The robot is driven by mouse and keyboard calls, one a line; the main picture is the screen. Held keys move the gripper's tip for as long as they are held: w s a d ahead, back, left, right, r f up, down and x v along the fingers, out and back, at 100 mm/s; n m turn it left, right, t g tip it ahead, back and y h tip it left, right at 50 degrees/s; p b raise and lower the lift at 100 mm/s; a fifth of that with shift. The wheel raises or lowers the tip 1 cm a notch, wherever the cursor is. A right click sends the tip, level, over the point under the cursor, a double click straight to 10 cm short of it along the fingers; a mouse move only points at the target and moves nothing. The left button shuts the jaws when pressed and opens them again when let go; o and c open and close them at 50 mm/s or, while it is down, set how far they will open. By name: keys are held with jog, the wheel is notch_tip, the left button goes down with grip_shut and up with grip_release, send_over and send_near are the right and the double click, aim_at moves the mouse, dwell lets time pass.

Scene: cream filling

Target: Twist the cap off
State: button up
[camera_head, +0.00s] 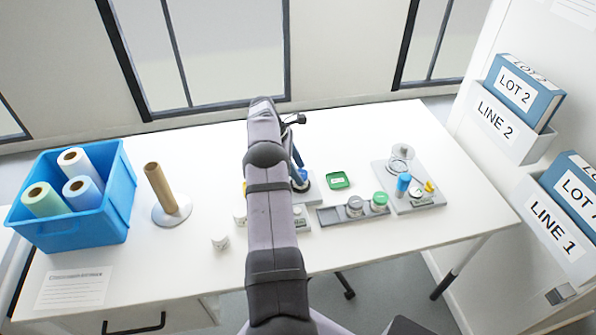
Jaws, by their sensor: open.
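My arm (268,200) reaches over the middle of the table, and its end hides much of what lies behind it. My gripper (297,158) shows only in part beside the arm. It is open; its fingertips are not clear. A grey-lidded jar (355,206) and a green-capped jar (379,201) stand on a grey strip (330,216) to the right. I cannot tell which cap is the task's.
A green tray (338,180) lies behind the strip. A grey station (420,202) with a blue-topped cylinder (403,184) is at right. At left are a small white jar (219,242), a roll stand (160,188) and a blue crate (118,190). The table (350,130) is clear behind.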

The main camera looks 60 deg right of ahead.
jog(key=shift+c, duration=0.5)
jog(key=c, duration=0.9)
jog(key=shift+w+d+r, duration=0.1)
jog(key=shift+r, duration=0.2)
jog(key=shift+o, duration=0.5)
jog(key=shift+f, duration=0.15)
jog(key=shift+n+p, duration=0.4)
jog(key=shift+p, duration=0.25)
jog(key=shift+n+t+h+p, duration=0.3)
jog(key=shift+n+p, duration=0.25)
jog(key=shift+n, duration=0.05)
jog(key=shift+s+a+n+t+h+p, duration=0.1)
jog(key=shift+n+t+h+p, duration=0.1)
jog(key=shift+n+p, duration=0.4)
jog(key=shift+s+a+n+t+h+p, duration=0.1)
jog(key=shift+n+h+p, duration=0.1)
jog(key=shift+n+p, duration=0.4)
jog(key=shift+n, duration=0.6)
